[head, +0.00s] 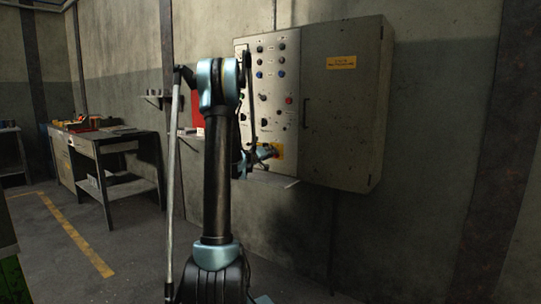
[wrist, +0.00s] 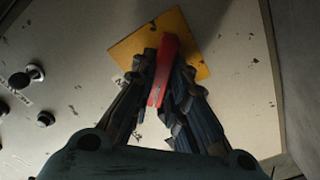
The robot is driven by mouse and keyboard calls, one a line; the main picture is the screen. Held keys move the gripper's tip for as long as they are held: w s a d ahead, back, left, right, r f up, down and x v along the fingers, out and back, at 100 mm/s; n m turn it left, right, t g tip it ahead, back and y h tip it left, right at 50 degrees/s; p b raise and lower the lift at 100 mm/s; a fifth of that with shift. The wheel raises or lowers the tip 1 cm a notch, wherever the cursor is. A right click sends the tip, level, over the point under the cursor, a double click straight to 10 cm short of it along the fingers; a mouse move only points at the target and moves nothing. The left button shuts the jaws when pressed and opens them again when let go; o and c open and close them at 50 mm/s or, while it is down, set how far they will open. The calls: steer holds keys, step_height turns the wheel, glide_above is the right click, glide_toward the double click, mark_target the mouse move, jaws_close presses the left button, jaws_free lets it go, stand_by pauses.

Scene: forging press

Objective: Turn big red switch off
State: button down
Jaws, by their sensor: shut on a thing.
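The big red switch (wrist: 165,62) shows in the wrist view as a red handle in front of a yellow square plate (wrist: 196,35) on the panel. My gripper (wrist: 164,75) has its two dark fingers on either side of the red handle, shut on it. In the head view my gripper (head: 262,153) is at the lower right of the control panel, in front of the yellow plate (head: 278,151). The red handle is hidden there behind my gripper and arm.
The control panel (head: 265,75) carries several knobs and lamps, and black knobs (wrist: 36,71) lie left of my fingers in the wrist view. A grey cabinet door (head: 343,110) adjoins it at right. A workbench (head: 115,145) stands at left.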

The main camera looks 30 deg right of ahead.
steer(key=n, duration=0.8)
steer(key=shift+w+a+f+n, duration=0.2)
steer(key=shift+f+n, duration=0.05)
steer(key=shift+n, duration=0.15)
stand_by(0.4)
steer(key=c, duration=1.6)
jaws_free()
steer(key=shift+d, duration=0.1)
steer(key=shift+s, duration=0.1)
steer(key=v, duration=1.2)
steer(key=shift+f, duration=0.15)
